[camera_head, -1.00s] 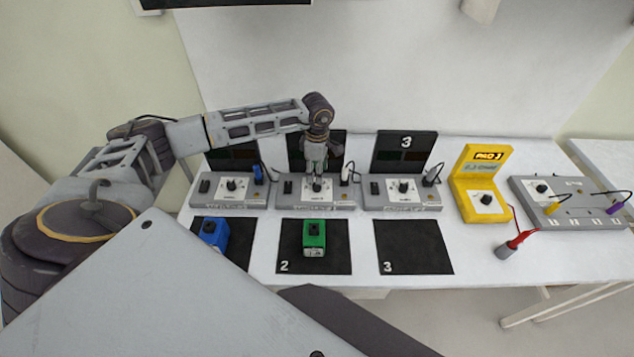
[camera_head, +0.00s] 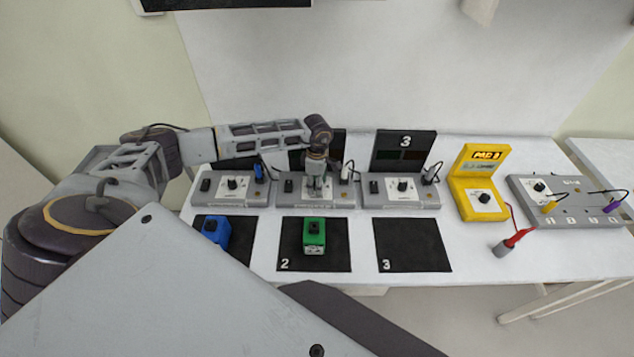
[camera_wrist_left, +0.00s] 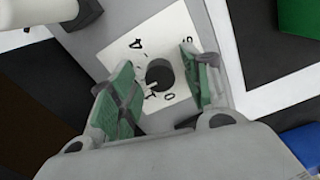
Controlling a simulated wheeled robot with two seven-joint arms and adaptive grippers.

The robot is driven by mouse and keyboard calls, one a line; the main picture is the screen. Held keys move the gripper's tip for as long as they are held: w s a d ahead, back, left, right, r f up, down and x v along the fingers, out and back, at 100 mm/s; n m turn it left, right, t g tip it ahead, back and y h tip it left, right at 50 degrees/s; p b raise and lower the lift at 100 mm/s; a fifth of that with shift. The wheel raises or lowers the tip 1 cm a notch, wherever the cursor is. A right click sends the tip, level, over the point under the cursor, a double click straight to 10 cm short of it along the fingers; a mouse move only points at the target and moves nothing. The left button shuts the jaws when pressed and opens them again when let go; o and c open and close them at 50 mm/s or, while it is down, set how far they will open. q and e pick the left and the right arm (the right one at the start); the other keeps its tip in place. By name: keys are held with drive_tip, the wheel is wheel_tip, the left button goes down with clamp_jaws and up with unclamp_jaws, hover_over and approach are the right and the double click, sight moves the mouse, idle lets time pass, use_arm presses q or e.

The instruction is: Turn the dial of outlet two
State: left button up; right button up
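Outlet two (camera_head: 295,199) is the middle of the grey outlet units on the table. Its black dial (camera_wrist_left: 160,74) sits on a white numbered plate (camera_wrist_left: 181,34) in the left wrist view. My left gripper (camera_head: 317,190) points down over this dial. In the left wrist view its green-padded fingers (camera_wrist_left: 158,88) are spread, one on each side of the dial, with gaps visible. In the head view the gripper hides the dial. My right gripper is not in view.
Outlet three (camera_head: 373,190) stands to the right and another grey outlet (camera_head: 205,199) to the left. A green block (camera_head: 314,233) and a blue block (camera_head: 215,231) lie on black mats in front. A yellow unit (camera_head: 470,190) stands further right.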

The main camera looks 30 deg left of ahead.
use_arm(q)
drive_tip(key=c, duration=0.9)
drive_tip(key=shift+n+b, duration=0.3)
drive_tip(key=shift+n, duration=0.2)
drive_tip(key=n+b, duration=0.1)
drive_tip(key=n, duration=0.2)
drive_tip(key=n+b, duration=0.1)
drive_tip(key=n, duration=0.2)
drive_tip(key=shift+n+b, duration=0.35)
drive_tip(key=shift+n, duration=0.05)
drive_tip(key=n+b, duration=0.1)
drive_tip(key=n, duration=0.3)
drive_tip(key=shift+n+b, duration=0.45)
drive_tip(key=shift+n, duration=1.45)
drive_tip(key=shift+w, duration=0.1)
drive_tip(key=shift+r, duration=0.1)
